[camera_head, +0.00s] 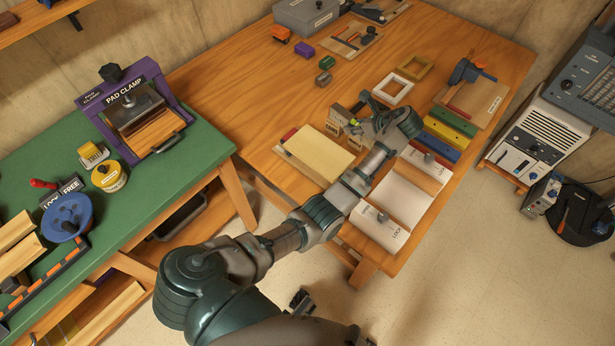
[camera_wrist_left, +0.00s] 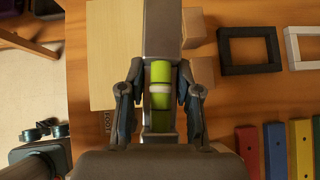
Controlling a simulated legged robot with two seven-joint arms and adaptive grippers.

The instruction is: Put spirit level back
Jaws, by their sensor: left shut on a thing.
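My left gripper (camera_head: 357,110) is over the wooden table, shut on the spirit level. In the left wrist view, the spirit level (camera_wrist_left: 162,45) is a grey bar with a yellow-green vial. It lies between the two dark fingers of the left gripper (camera_wrist_left: 160,98). In the head view only a small part of the spirit level (camera_head: 353,122) shows, beside two small wooden blocks (camera_head: 333,128). The blocks (camera_wrist_left: 202,70) stand just right of the bar in the left wrist view; I cannot tell whether it touches them. Dark parts at the bottom of the head view may be my right gripper.
A pale board (camera_head: 322,154) lies left of the gripper. A white and wooden tray (camera_head: 408,192) lies near the front, with coloured bars (camera_head: 448,130) behind it. Square frames (camera_head: 393,89) lie farther back. The green bench (camera_head: 190,165) with a pad clamp stands left.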

